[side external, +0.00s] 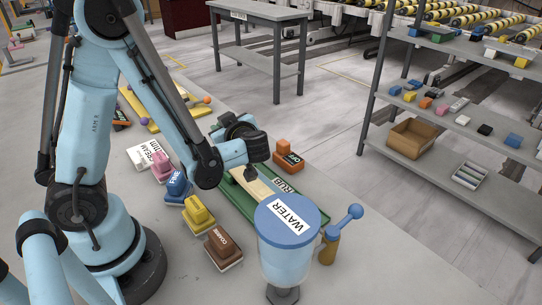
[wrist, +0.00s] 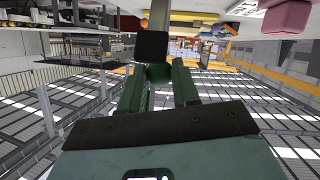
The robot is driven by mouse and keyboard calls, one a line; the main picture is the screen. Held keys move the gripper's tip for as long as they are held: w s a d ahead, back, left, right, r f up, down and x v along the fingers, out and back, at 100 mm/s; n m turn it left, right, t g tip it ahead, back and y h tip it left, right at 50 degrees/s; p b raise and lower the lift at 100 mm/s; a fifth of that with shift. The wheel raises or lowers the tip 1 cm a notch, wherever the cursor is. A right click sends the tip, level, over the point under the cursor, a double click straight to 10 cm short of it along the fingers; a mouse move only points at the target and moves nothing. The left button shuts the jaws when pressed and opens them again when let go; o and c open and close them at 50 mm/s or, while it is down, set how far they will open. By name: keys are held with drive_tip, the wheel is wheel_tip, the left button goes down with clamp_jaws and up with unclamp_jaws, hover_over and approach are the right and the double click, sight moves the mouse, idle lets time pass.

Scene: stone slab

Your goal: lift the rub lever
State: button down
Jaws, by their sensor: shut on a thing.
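The RUB station (side external: 283,186) is a long green base with a cream strip, behind the water container in the side view. My gripper (side external: 250,173) is low over its far part, its tip at the cream strip. The rub lever there is mostly hidden by my gripper, and its outline cannot be made out. In the wrist view my gripper (wrist: 158,78) shows two dark green fingers close around a small green part. A dark block stands just beyond them. The gripper is shut on what appears to be the rub lever.
A clear container with a blue WATER lid (side external: 288,222) stands close in front, with a blue-knobbed handle (side external: 343,220) beside it. An orange-brown OFF block (side external: 288,158) is just behind my gripper. Yellow (side external: 198,216), brown (side external: 222,246) and blue FINE (side external: 178,187) blocks stand left.

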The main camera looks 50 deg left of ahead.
drive_tip(key=c, duration=0.8)
unclamp_jaws()
drive_tip(key=v, duration=1.2)
drive_tip(key=shift+r, duration=0.1)
drive_tip(key=shift+a, duration=0.1)
